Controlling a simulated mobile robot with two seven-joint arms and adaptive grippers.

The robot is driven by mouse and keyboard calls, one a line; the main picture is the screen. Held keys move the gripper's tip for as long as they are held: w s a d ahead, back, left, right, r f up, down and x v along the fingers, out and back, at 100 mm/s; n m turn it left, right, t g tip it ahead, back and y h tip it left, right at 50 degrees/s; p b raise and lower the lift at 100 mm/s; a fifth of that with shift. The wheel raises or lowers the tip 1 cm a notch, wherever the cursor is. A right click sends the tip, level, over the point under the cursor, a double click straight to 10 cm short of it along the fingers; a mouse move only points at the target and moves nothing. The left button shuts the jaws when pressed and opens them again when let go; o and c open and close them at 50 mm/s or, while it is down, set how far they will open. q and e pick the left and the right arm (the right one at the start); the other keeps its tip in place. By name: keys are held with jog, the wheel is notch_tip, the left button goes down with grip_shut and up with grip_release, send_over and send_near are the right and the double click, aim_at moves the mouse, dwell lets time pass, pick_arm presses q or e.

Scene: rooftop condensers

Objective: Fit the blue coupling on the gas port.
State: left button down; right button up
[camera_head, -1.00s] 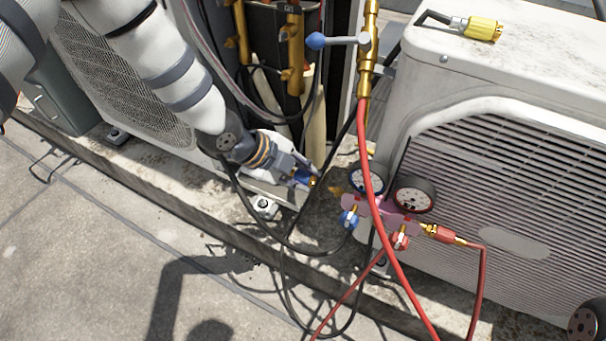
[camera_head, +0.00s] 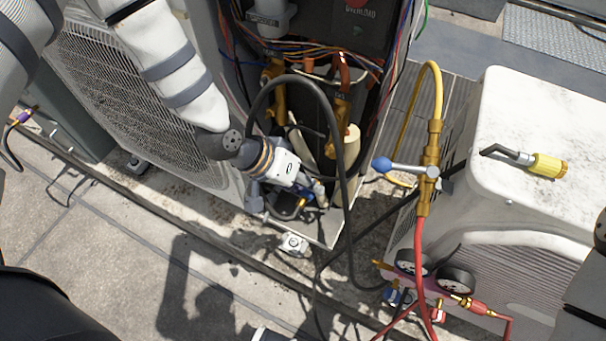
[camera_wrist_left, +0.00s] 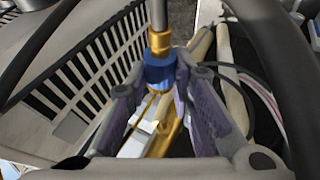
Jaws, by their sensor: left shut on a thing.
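My left gripper (camera_head: 303,197) is shut on the blue coupling (camera_head: 308,195), low at the front of the open condenser. In the left wrist view the blue coupling (camera_wrist_left: 160,72) sits between the two fingers, with brass above it and a grey hose stem rising from it. Brass fittings show beneath it in that view; I cannot tell whether the coupling touches them. In the head view two brass valves (camera_head: 276,92) (camera_head: 341,118) stand inside the open compartment. Which one carries the gas port is unclear, and the port itself is not plainly visible. My right gripper is out of view.
A black hose (camera_head: 347,200) arcs in front of the compartment. The gauge manifold (camera_head: 440,284), a brass tee with a blue-knobbed valve (camera_head: 428,170) and red hose (camera_head: 420,250) stand to the right. A yellow-ended tool (camera_head: 547,167) lies on the white right-hand unit (camera_head: 510,110).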

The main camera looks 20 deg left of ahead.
pick_arm(q)
jog(key=shift+w+a+r+n, duration=0.15)
jog(key=shift+r+n, duration=0.1)
jog(key=shift+r, duration=0.1)
jog(key=shift+w+a+r+n, duration=0.1)
jog(key=shift+a+r+n, duration=0.05)
jog(key=shift+r+n, duration=0.15)
jog(key=shift+w+f, duration=0.15)
jog(key=shift+w, duration=0.15)
jog(key=shift+w+d+b, duration=0.15)
jog(key=shift+w+b, duration=0.2)
jog(key=shift+w, duration=0.3)
jog(key=w+b, duration=0.1)
jog(key=w, duration=0.1)
jog(key=shift+w, duration=0.35)
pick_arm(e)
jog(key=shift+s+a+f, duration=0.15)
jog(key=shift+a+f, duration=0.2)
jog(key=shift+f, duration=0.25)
pick_arm(q)
jog(key=shift+w+b, duration=0.35)
jog(key=shift+w, duration=1)
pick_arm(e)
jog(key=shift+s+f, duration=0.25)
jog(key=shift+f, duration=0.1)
pick_arm(q)
jog(key=c, duration=1.3)
grip_release()
